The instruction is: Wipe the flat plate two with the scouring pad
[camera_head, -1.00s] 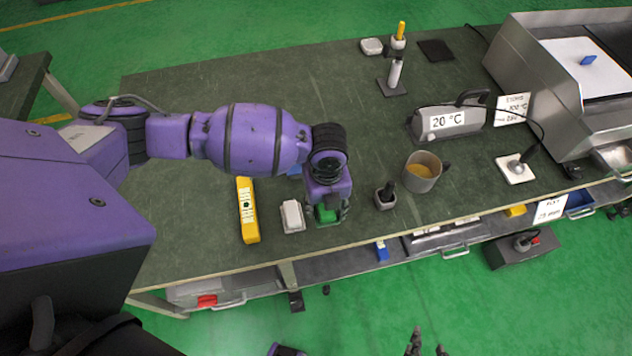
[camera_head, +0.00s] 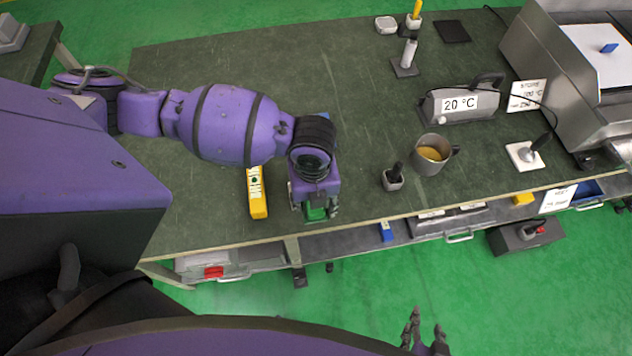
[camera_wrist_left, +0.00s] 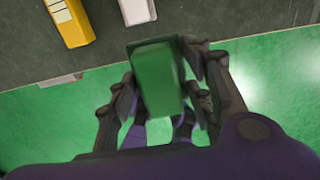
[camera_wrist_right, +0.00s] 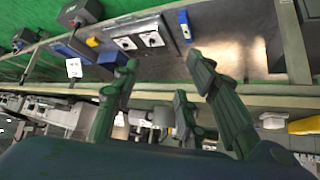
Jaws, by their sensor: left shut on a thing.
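My left gripper (camera_head: 315,202) is shut on a green scouring pad (camera_wrist_left: 156,75), holding it near the table's front edge. The pad's green also shows under the gripper in the head view (camera_head: 316,213). In the left wrist view the pad is over the edge, with green floor behind it. My right gripper (camera_head: 426,334) is open and empty, low in front of the table. In its wrist view its fingers (camera_wrist_right: 160,80) are spread apart. A steel appliance with a pale flat top (camera_head: 598,42) stands at the far right. I cannot tell which surface is flat plate two.
A yellow tool (camera_head: 257,196) lies left of my left gripper; a white block (camera_wrist_left: 137,10) is close by. A small holder (camera_head: 393,181), a mug (camera_head: 431,154) and a 20 °C device (camera_head: 460,103) stand to the right. The table's (camera_head: 260,70) back left is clear.

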